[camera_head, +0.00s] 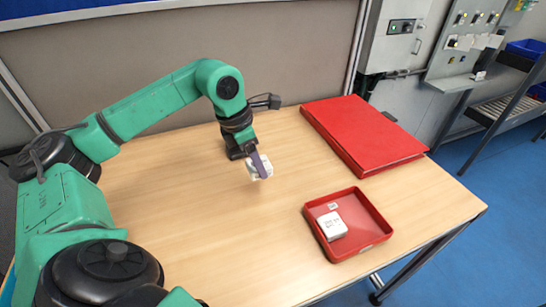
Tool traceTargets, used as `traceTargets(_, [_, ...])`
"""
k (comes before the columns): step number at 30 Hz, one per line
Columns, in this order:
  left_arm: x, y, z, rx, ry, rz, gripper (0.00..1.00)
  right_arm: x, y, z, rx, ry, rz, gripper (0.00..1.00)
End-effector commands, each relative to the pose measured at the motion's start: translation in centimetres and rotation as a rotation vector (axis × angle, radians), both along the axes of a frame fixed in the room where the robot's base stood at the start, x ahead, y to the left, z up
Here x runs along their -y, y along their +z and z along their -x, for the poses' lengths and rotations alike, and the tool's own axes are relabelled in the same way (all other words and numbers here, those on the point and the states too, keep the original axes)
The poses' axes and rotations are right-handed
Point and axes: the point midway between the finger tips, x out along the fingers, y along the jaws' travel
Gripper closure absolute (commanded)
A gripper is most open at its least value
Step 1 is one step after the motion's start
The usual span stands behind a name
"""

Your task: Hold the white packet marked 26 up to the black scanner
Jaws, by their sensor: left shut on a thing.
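My left gripper (260,174) is shut on a white packet (263,166), which it holds over the middle of the table. The fingers cover part of the packet, and I cannot read its marking. A black object (233,151), which looks like the scanner, is right behind the gripper and partly hidden by my wrist. I cannot tell whether the packet touches it. My right gripper is not in view.
A red tray (376,240) at the table's front right holds another white packet (332,226). A large flat red box (362,133) lies at the back right. The wooden table (210,235) is clear left of the tray. A grey partition (270,55) stands behind.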

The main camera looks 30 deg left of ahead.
Motion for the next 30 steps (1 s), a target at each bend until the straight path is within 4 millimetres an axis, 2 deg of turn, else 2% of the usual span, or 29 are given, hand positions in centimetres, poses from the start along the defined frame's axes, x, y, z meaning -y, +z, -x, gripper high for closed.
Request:
traceTargets(6, [-1.6, -2.3, -1.1, -0.001, 0.003, 0.000, 0.96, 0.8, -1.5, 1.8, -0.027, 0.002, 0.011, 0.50])
traceTargets(13, [-3.2, -4.1, -2.3, 0.001, 0.001, 0.001, 0.96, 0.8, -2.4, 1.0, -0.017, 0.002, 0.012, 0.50])
traceTargets(30, [-3.7, -4.6, -2.6, 0.000, -0.001, 0.000, 0.96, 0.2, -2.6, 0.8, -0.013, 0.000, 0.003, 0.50])
